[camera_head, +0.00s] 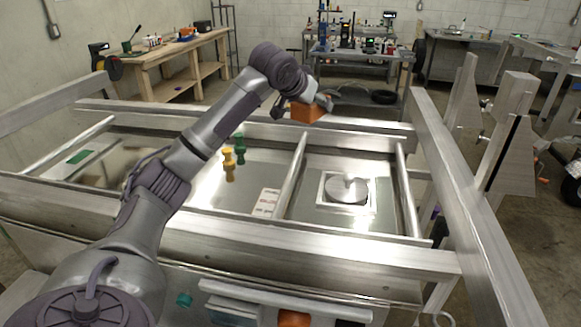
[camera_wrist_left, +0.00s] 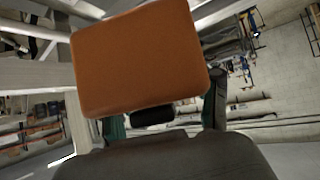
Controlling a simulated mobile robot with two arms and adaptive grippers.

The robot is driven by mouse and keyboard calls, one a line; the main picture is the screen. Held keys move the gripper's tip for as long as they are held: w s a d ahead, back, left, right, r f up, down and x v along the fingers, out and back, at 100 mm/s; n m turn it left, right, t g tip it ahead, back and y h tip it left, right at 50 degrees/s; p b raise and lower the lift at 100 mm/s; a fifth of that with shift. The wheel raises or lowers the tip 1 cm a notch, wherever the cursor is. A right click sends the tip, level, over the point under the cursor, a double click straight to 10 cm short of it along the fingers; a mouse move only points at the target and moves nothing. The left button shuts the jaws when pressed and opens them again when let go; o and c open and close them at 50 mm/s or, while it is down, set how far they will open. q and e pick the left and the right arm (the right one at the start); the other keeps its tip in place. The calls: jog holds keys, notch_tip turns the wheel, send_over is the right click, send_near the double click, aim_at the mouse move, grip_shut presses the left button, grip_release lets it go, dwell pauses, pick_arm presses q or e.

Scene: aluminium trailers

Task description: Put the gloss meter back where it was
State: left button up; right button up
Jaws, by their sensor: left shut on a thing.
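The gloss meter, an orange box-like block (camera_head: 308,112), is in my left gripper (camera_head: 301,103), above the far rail of the aluminium trailer frame. The gripper is shut on it. In the left wrist view the gloss meter (camera_wrist_left: 140,60) fills the upper middle, with a finger showing at each side of its lower part. Its underside and any support beneath it cannot be made out. My right gripper is not in view.
The trailer bed (camera_head: 265,165) holds yellow and green pieces (camera_head: 229,165), a white labelled card (camera_head: 265,202) and a round metal disc on a white square (camera_head: 346,189). Raised rails border the bed. A wooden bench (camera_head: 165,55) and a tool cart (camera_head: 352,55) stand behind. Metal posts (camera_head: 505,130) rise at right.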

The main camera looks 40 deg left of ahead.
pick_arm(q)
jog(key=shift+w+a+f, duration=0.1)
jog(key=shift+a+f, duration=0.05)
jog(key=shift+f, duration=0.2)
jog(key=w+a+f+p, duration=0.2)
jog(key=a+f+p, duration=0.3)
jog(key=a+f, duration=0.6)
jog(key=shift+w, duration=0.25)
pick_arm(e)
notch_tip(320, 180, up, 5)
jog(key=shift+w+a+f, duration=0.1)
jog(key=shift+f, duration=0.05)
pick_arm(q)
jog(key=shift+a, duration=0.1)
